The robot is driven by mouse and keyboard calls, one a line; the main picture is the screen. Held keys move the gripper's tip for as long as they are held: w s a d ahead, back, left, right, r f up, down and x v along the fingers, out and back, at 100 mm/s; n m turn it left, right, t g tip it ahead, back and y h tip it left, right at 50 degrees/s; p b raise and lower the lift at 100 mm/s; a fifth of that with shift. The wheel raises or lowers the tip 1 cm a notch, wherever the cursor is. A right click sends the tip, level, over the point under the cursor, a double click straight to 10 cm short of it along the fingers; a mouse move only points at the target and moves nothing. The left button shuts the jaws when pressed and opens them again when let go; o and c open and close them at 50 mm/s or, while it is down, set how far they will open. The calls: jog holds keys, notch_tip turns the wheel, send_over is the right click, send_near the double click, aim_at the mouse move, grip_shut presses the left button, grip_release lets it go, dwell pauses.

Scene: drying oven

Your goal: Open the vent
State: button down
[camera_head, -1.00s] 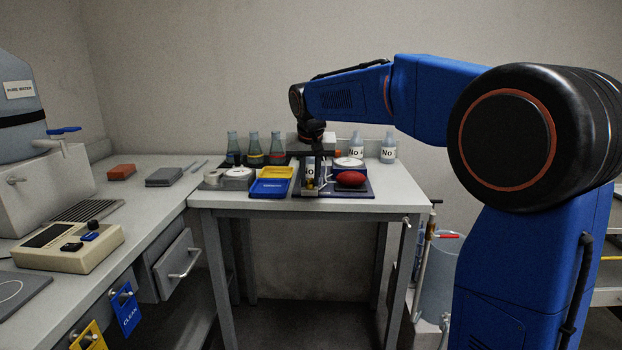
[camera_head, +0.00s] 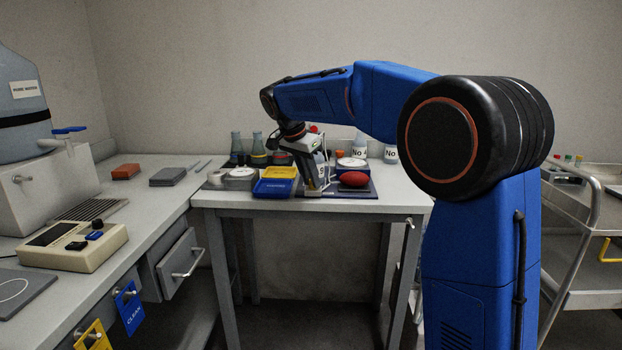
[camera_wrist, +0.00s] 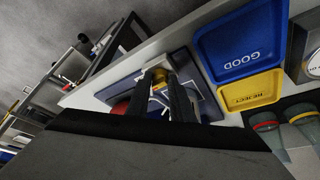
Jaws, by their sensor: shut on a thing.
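My gripper (camera_head: 314,188) points down at a slant, low over the dark blue mat on the back table. In the wrist view its two dark fingers (camera_wrist: 172,88) are shut on a small brass-yellow piece (camera_wrist: 160,78). Most of that piece is hidden by the fingers, and I cannot tell what it belongs to or whether it is clear of the mat. I cannot make out a vent or an oven in either view.
The dark blue mat (camera_head: 366,192) carries a red oval thing (camera_head: 354,179). Left of my gripper are a blue GOOD tray (camera_head: 273,189) and a yellow tray (camera_head: 280,172). Flasks (camera_head: 257,146) and labelled bottles (camera_head: 390,153) stand behind. A trolley (camera_head: 590,225) stands at the right.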

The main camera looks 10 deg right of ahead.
jog(key=shift+m, duration=0.5)
jog(key=c, duration=1.6)
grip_release()
jog(key=shift+a, duration=0.1)
jog(key=shift+o, duration=0.2)
jog(key=shift+r, duration=0.1)
jog(key=v, duration=1.7)
jog(key=shift+w, duration=0.35)
jog(key=shift+r, duration=0.1)
